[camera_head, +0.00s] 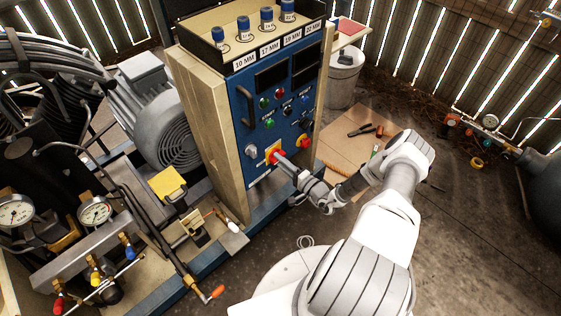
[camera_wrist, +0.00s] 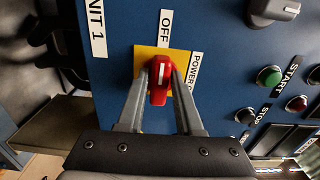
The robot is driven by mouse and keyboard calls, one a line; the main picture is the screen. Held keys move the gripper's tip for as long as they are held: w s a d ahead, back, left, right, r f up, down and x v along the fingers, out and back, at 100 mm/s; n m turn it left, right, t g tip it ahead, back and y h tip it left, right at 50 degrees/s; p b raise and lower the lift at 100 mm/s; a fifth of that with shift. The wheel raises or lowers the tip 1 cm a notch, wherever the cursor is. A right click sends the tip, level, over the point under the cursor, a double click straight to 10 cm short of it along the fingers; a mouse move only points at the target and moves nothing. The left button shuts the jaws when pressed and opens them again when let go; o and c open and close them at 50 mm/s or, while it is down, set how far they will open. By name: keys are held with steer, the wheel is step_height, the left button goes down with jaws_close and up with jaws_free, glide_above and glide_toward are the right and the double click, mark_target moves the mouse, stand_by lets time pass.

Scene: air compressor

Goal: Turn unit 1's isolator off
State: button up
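Unit 1's isolator is a red handle (camera_wrist: 159,84) on a yellow plate (camera_wrist: 147,58) on the blue panel, also visible in the head view (camera_head: 273,155). Its white mark runs up the picture toward the "OFF" label (camera_wrist: 166,26). A "POWER ON" label (camera_wrist: 194,74), partly hidden, runs down the plate's right side. A "UNIT 1" label (camera_wrist: 96,28) is at left. My gripper (camera_wrist: 161,78) has one finger on each side of the handle, and both appear to touch it. In the head view my gripper (camera_head: 279,158) reaches the panel from the right.
A second red isolator (camera_head: 303,140) is close right in the head view. Compressor machinery with gauges (camera_head: 95,211) fills the left.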

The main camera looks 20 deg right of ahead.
steer(key=shift+o, duration=1.4)
steer(key=p+v, duration=0.1)
steer(key=v, duration=1.6)
steer(key=shift+s, duration=0.25)
steer(key=shift+d, duration=0.1)
steer(key=w+a+r+n+g+y+p, duration=0.1)
steer(key=a+r+n+g, duration=0.3)
steer(key=r, duration=0.6)
steer(key=w+a+r+n+g+y+p, duration=0.1)
steer(key=a+r+n+g+y, duration=0.15)
steer(key=r+g, duration=0.55)
steer(key=w+a+r+n+g+y+p, duration=0.1)
steer(key=a+r+n+g+p, duration=0.2)
steer(key=r, duration=0.9)
steer(key=s+a+r+n+t+h+p, duration=0.1)
steer(key=s+a+r+h, duration=0.1)
steer(key=s+r, duration=0.3)
steer(key=s+a+r+n+t+h+p, duration=0.1)
steer(key=s+r+h, duration=0.4)
steer(key=r, duration=0.8)
steer(key=s+a+r+n+t+h+p, duration=0.1)
steer(key=s+a+r+h, duration=0.3)
steer(key=r, duration=0.5)
steer(key=shift+s+r+n+t, duration=0.2)
steer(key=shift+s+n+t, duration=0.25)
steer(key=shift+s+t, duration=0.05)
